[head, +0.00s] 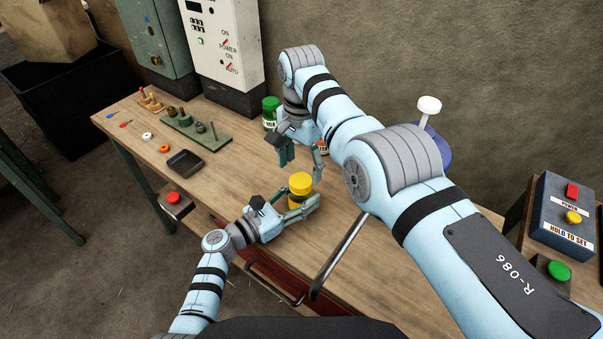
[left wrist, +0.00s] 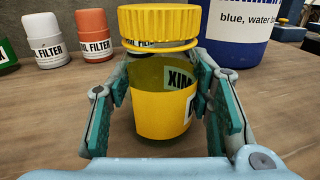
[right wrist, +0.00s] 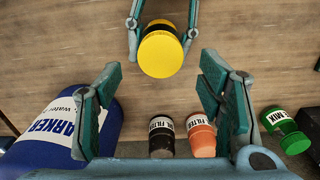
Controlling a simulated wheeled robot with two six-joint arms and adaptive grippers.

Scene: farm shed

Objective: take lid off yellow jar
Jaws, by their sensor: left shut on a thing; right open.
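The yellow jar (head: 299,190) stands on the wooden bench with its ribbed yellow lid (left wrist: 158,22) on top. My left gripper (head: 297,206) is shut on the jar's body; in the left wrist view its fingers press both sides below the lid. My right gripper (head: 302,160) is open and empty, with its fingers pointing down, just behind the jar in the head view. In the right wrist view the round lid top (right wrist: 160,52) lies beyond and between the open fingers, not touching them. The left gripper's fingers show beside it.
Behind the jar stand an orange oil filter can (left wrist: 94,35), a white-grey can (left wrist: 46,40), a green jar (head: 270,112) and a large blue container (right wrist: 70,125). A dark tray (head: 186,163) and peg board (head: 195,130) lie left. A metal bar (head: 340,255) is near the front edge.

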